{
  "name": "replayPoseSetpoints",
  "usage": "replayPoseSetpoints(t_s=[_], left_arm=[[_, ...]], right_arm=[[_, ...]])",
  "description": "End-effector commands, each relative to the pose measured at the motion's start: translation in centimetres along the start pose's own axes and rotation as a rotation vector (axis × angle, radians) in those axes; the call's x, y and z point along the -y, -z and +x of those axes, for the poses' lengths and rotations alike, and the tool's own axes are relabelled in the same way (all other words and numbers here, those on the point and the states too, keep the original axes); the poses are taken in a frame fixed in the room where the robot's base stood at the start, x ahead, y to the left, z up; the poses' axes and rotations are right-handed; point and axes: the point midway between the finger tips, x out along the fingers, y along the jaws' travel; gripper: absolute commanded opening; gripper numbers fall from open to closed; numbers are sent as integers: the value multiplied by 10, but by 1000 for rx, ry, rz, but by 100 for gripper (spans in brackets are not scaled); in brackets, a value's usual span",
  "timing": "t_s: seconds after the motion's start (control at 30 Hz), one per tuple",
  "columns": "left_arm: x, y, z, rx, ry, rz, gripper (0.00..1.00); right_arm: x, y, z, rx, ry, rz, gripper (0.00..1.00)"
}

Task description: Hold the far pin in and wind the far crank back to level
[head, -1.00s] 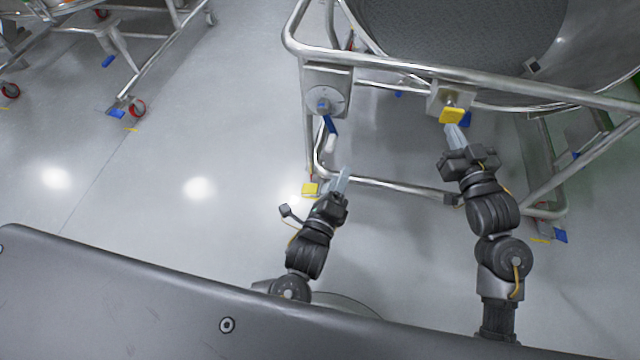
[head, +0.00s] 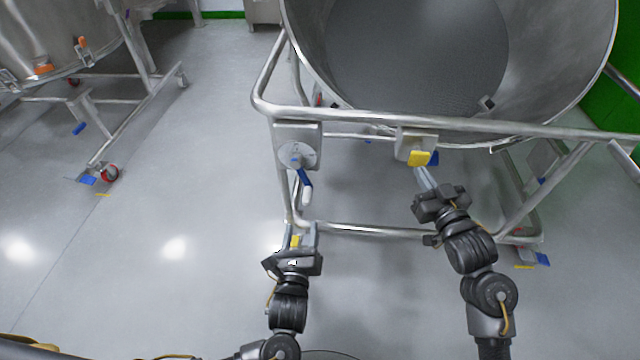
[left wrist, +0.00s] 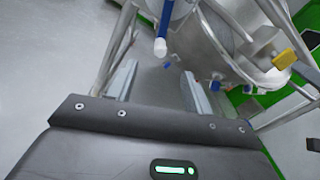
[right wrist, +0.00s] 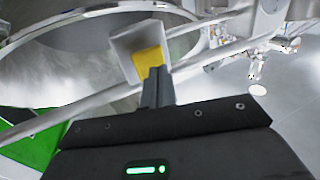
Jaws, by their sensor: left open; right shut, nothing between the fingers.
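The crank (head: 304,180), a blue arm with a white grip, hangs from a round disc (head: 298,155) on the bin frame, pointing down and slightly right. The yellow pin block (head: 420,158) sits on a bracket to its right, with a blue piece beside it. My right gripper (head: 421,172) is shut and empty, its tips against or just short of the yellow block; in the right wrist view they overlap the block (right wrist: 149,60). My left gripper (head: 301,229) is open and empty below the crank. In the left wrist view the white grip (left wrist: 160,47) shows beyond and between its fingers.
The crank and pin are on the tubular steel frame (head: 480,126) of a large round bin (head: 560,85). A lower rail (head: 370,230) runs behind my grippers. Another bin on a wheeled frame (head: 75,105) stands at left. Floor between them is clear.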

Motion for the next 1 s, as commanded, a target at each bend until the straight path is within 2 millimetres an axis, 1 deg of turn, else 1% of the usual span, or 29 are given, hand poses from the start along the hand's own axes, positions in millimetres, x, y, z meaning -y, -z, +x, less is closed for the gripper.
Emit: replayPoseSetpoints(t_s=[0.1, 0.9, 1.0], left_arm=[[0, 0, 15, 2, 1, 2, 51], [0, -1, 112, 2, 0, 0, 51], [0, 0, 110, -1, 1, -2, 51]], right_arm=[[0, 0, 0, 0, 0, 0, 0], [0, 0, 0, 0, 0, 0, 0], [0, 0, 0, 0, 0, 0, 0]])
